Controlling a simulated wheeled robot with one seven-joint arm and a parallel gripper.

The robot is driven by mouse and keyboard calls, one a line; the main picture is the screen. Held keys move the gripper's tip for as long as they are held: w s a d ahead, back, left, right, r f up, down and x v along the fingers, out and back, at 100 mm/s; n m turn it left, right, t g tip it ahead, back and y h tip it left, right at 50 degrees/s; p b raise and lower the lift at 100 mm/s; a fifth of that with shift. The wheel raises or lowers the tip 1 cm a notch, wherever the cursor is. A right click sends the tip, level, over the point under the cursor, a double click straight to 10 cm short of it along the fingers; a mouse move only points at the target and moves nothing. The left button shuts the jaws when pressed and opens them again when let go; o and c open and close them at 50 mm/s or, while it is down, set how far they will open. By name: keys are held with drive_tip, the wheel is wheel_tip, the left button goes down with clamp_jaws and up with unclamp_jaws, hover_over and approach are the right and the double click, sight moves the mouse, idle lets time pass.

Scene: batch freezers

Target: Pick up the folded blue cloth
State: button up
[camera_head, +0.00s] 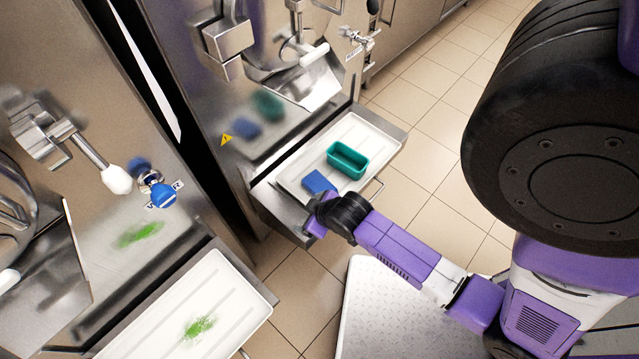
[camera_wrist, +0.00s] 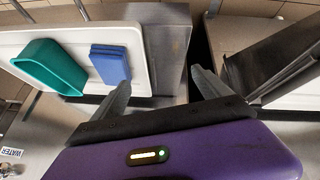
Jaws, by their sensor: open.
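The folded blue cloth (camera_head: 318,182) lies flat on a white tray (camera_head: 381,130) that sits on the right machine's shelf. In the wrist view the cloth (camera_wrist: 109,64) lies on the same tray, near its edge and just beyond my left finger. My gripper (camera_wrist: 160,85) is open, with nothing between its fingers. In the head view my gripper (camera_head: 316,222) is at the tray's near edge beside the cloth; its fingers are mostly hidden there by my own wrist.
A teal open container (camera_head: 347,160) stands on the tray next to the cloth; it also shows in the wrist view (camera_wrist: 50,68). A second white tray (camera_head: 240,290) with a green smear (camera_head: 199,327) is at the lower left. Steel machine fronts rise behind both trays. Tiled floor is open at the right.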

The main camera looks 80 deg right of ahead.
sight(320, 185)
drive_tip(key=d+g, duration=0.1)
drive_tip(key=d, duration=0.1)
drive_tip(key=d+m+g+y, duration=0.1)
drive_tip(key=d, duration=0.2)
drive_tip(key=d+f+m+g+p, duration=0.1)
drive_tip(key=d, duration=0.2)
drive_tip(key=shift+w+d, duration=0.2)
drive_tip(key=shift+d, duration=0.05)
drive_tip(key=d, duration=0.1)
drive_tip(key=d+r+m+g+y, duration=0.1)
drive_tip(key=d+y+p, duration=0.1)
drive_tip(key=d, duration=0.1)
drive_tip(key=shift+s+r+g, duration=0.2)
drive_tip(key=shift+r+g, duration=0.2)
drive_tip(key=shift+s+d+r+m+y, duration=0.1)
drive_tip(key=shift+d+r+m+y, duration=0.2)
drive_tip(key=shift+y, duration=0.2)
drive_tip(key=shift+f, duration=3.85)
drive_tip(key=c, duration=1.5)
drive_tip(key=shift+o, duration=0.2)
wheel_tip(320, 185, up, 10)
